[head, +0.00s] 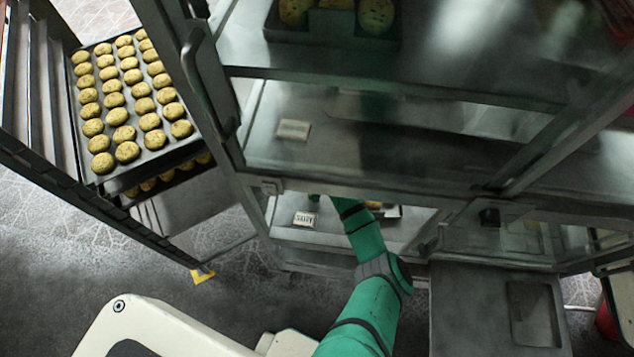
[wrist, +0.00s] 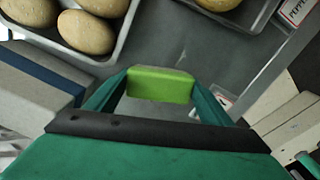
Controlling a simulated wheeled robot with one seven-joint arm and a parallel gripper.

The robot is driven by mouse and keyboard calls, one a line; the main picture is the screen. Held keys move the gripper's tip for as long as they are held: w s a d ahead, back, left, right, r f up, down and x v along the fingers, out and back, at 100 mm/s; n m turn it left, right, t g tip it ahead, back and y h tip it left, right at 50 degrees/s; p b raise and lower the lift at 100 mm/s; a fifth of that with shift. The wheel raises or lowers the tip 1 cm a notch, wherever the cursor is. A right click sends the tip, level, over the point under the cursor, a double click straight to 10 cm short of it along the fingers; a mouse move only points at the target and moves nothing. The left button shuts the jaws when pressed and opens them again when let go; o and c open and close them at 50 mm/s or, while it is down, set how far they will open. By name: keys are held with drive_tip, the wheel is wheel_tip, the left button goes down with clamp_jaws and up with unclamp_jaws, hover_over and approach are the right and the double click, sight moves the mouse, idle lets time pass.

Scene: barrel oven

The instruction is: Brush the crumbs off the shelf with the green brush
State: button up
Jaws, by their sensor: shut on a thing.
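My gripper (wrist: 160,92) is shut on the green brush (wrist: 160,84), whose bright green block shows between the two fingers in the wrist view. The brush's bristles are hidden or cannot be made out. The grey shelf surface (wrist: 172,42) lies beyond the brush, between two trays. I cannot tell whether the brush touches it. In the head view, my green arm reaches into the low compartment with the shelf (head: 285,232), and the gripper's fingertips are hidden there. I cannot make out any crumbs clearly.
In the wrist view, a tray (wrist: 128,28) of round buns is at upper left and another tray (wrist: 258,18) at upper right, near a label (wrist: 297,10). In the head view, a rack tray (head: 150,158) of cookies stands left. Cabinet frame (head: 350,185) surrounds the opening.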

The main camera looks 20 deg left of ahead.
drive_tip(key=shift+s+a, duration=0.3)
drive_tip(key=shift+a, duration=0.8)
drive_tip(key=shift+s+a, duration=0.35)
drive_tip(key=shift+a, duration=0.8)
drive_tip(key=shift+s+a, duration=0.3)
drive_tip(key=shift+a, duration=0.8)
drive_tip(key=shift+d+f, duration=0.1)
drive_tip(key=shift+f, duration=0.05)
drive_tip(key=shift+w+d, duration=0.15)
drive_tip(key=shift+d, duration=0.3)
drive_tip(key=shift+w+d+r, duration=0.1)
drive_tip(key=shift+w+d, duration=0.2)
drive_tip(key=shift+d, duration=0.85)
drive_tip(key=shift+w+d+r, duration=0.1)
drive_tip(key=shift+w+d, duration=0.25)
drive_tip(key=shift+d, duration=0.75)
drive_tip(key=shift+w+d, duration=0.3)
drive_tip(key=shift+d, duration=0.85)
